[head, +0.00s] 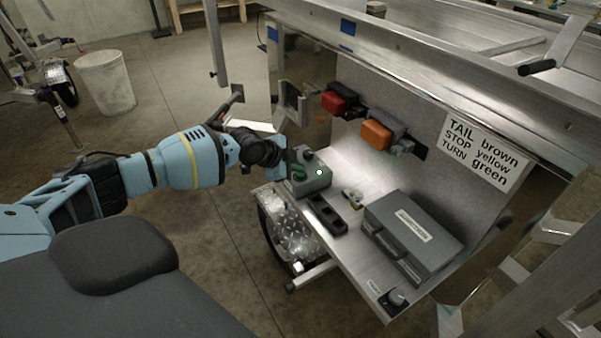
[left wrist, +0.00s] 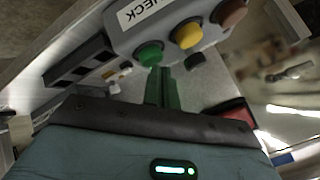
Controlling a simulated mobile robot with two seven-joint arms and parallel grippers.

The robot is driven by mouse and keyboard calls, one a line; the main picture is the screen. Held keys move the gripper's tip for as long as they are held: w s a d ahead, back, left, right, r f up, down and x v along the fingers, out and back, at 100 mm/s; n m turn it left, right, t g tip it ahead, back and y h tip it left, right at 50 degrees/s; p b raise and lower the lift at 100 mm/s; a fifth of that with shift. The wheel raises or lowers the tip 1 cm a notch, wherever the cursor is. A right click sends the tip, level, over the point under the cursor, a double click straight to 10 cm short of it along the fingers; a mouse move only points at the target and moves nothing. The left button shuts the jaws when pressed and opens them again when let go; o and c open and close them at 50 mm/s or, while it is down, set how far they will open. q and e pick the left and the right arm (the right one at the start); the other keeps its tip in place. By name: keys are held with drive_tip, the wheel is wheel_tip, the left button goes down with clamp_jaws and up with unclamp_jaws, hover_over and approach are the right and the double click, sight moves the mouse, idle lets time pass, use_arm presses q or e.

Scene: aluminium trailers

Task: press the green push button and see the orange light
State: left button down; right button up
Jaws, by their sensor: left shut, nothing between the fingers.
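The green push button (left wrist: 150,55) sits on a grey box with a CHECK label (left wrist: 140,15), in a row with a yellow button (left wrist: 187,34) and a brown one. In the head view the control box (head: 315,181) stands on the metal shelf, partly behind my gripper. My left gripper (head: 291,167) is shut and empty. Its fingertips (left wrist: 158,70) are right at the green button; I cannot tell whether they touch it. The orange light (head: 376,134) is on the upright panel and shows no clear glow. My right gripper is not in view.
A red light (head: 334,103) is left of the orange one. A black slotted block (head: 327,214), small connectors (head: 352,199), a grey case (head: 412,235) and a knob (head: 396,298) are on the shelf. A wiring sign (head: 478,150) is on the panel. Trailer rails are above.

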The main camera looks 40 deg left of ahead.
sight(297, 174)
use_arm(q)
drive_tip(key=shift+f, duration=0.35)
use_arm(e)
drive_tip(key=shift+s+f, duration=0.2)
use_arm(q)
drive_tip(key=shift+r, duration=0.1)
drive_tip(key=shift+r+p, duration=0.3)
drive_tip(key=shift+r, duration=0.4)
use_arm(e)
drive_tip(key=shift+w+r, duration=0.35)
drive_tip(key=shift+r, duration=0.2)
